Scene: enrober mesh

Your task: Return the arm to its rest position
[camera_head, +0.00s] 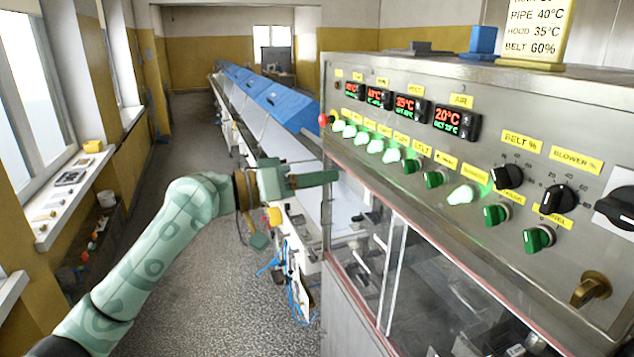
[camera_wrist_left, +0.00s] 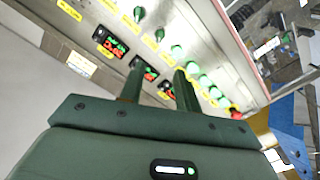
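My left arm comes in from the lower left of the head view, pale green and stretched forward. Its dark green gripper (camera_head: 328,178) is in front of the left end of the steel control panel (camera_head: 420,85), below the row of green buttons. In the left wrist view the two fingers (camera_wrist_left: 160,72) stand apart with nothing between them, and the panel's red and green displays (camera_wrist_left: 110,42) show beyond them. I cannot tell whether a fingertip touches the panel. My right gripper is not in view.
Black knobs (camera_head: 558,199) and a brass key switch (camera_head: 590,290) are on the panel's right. Clear guard windows (camera_head: 450,285) lie below it. A long conveyor with blue covers (camera_head: 285,100) runs back. The grey floor (camera_head: 190,290) under my arm looks open. A windowsill (camera_head: 75,190) is at left.

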